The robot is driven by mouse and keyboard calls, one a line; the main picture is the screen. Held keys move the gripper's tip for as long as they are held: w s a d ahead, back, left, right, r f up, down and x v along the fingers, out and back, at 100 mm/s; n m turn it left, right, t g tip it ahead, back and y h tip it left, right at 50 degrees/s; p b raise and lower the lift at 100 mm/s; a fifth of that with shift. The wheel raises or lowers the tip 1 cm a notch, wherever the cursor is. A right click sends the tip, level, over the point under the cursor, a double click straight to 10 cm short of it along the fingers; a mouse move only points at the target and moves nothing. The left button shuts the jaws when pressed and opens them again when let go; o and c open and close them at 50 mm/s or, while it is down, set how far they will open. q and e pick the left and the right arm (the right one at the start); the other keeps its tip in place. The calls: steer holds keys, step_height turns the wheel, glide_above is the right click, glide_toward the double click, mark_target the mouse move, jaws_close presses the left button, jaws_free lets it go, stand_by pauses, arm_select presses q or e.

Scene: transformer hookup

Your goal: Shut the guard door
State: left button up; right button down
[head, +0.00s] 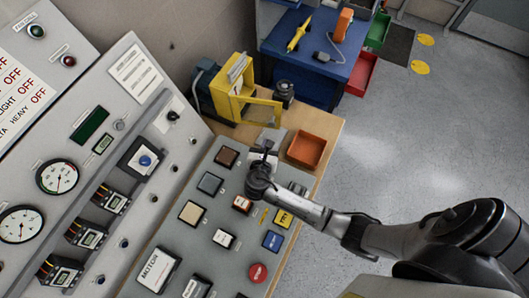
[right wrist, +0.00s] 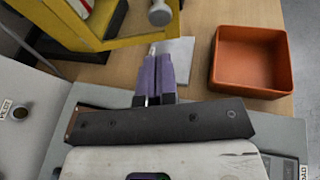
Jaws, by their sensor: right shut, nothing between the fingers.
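The yellow guard (head: 240,82) stands at the back of the wooden bench in the head view. Its yellow-framed door (head: 264,101) appears swung outward toward the right, standing open. In the right wrist view, part of the yellow door frame (right wrist: 112,40) shows at the top left, with a grey round knob (right wrist: 160,14) by its right end. My right gripper (head: 268,149) is over the panel's far edge, in front of the door. Its purple fingers (right wrist: 158,62) are together and empty, pointing toward the knob and apart from it. My left gripper is not in view.
An orange tray (head: 306,149) sits right of my right gripper, and also shows in the right wrist view (right wrist: 250,62). A dark cylindrical part (head: 284,92) stands behind the door. The button panel (head: 208,210) lies nearer. A blue workbench (head: 315,55) stands beyond.

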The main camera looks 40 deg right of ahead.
mark_target(271, 125)
steer(key=x, duration=0.4)
steer(key=r+x, duration=0.1)
steer(key=x, duration=0.1)
steer(key=shift+w+d+f, duration=0.15)
steer(key=shift+w+d, duration=0.1)
steer(key=shift+d, duration=0.15)
